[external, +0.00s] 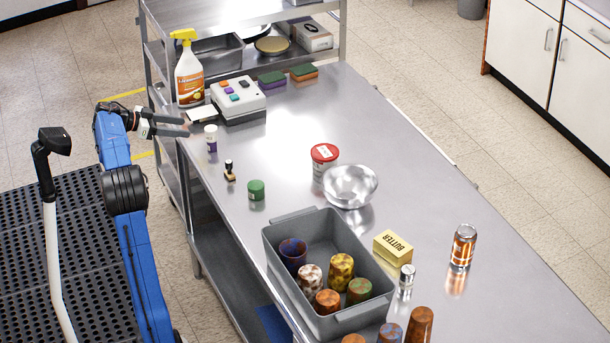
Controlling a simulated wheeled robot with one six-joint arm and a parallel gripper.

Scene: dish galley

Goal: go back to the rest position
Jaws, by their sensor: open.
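My gripper (186,127) is at the left edge of the steel table (300,120), at the end of my blue arm. Its two dark fingers point right and are apart, with nothing visible between them. The fingertips are close to a small white bottle with a purple band (211,138) that stands upright on the table; I cannot tell whether they touch it.
Near the gripper are a spray bottle (189,75), a white button box (238,97) and a small stamp (229,171). A grey bin (275,234) holds several cups. A metal bowl (350,186), red-lidded tub (324,155), butter (393,245) and can (463,246) stand farther right.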

